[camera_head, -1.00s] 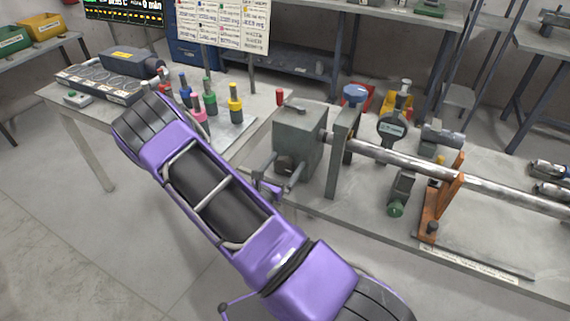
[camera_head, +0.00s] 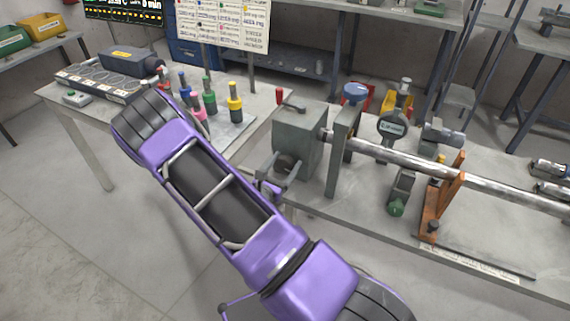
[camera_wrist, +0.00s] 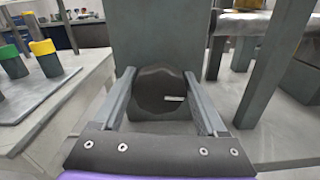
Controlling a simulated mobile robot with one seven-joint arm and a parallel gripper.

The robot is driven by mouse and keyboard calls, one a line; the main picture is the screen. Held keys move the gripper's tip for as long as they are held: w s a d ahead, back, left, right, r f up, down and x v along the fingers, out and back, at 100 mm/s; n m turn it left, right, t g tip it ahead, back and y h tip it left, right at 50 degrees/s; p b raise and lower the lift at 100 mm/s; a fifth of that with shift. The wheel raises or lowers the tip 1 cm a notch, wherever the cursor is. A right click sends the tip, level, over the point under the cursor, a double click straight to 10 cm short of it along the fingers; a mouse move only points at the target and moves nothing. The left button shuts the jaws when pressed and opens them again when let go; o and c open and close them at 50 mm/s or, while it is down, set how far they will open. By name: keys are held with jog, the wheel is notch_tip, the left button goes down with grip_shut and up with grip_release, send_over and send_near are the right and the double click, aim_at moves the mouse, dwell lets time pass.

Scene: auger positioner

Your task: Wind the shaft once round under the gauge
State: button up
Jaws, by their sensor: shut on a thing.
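The grey block (camera_head: 298,142) stands at the bench's left end, with a red-tipped lever (camera_head: 290,103) on top. A dark round knob (camera_wrist: 158,90) with a short white mark sits on the block's near face. My gripper (camera_wrist: 162,98) has one finger on each side of the knob and is shut on it; in the head view my gripper (camera_head: 284,168) partly hides the knob. The steel shaft (camera_head: 400,160) runs right from the block through a grey upright plate (camera_head: 341,150). The dial gauge (camera_head: 392,128) stands at the shaft; its reading is too small to make out.
An orange bracket (camera_head: 441,200) stands at the shaft on the bench. A side table at left holds several coloured-topped pegs (camera_head: 209,96) on a plate. Open floor (camera_head: 130,250) lies in front of the bench.

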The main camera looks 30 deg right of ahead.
jog(key=m+b, duration=0.1)
jog(key=m, duration=0.1)
jog(key=m+b, duration=0.1)
jog(key=m, duration=0.2)
jog(key=shift+s+d+f+b, duration=0.1)
jog(key=shift+f+b, duration=0.1)
jog(key=shift+b, duration=0.1)
jog(key=m+b, duration=0.2)
jog(key=m, duration=0.1)
jog(key=shift+f+m, duration=0.1)
jog(key=shift+m, duration=0.2)
jog(key=shift+s+m+b, duration=0.1)
jog(key=shift+m+b, duration=0.7)
jog(key=shift+m, duration=0.2)
jog(key=o, duration=1.3)
jog(key=v, duration=1.7)
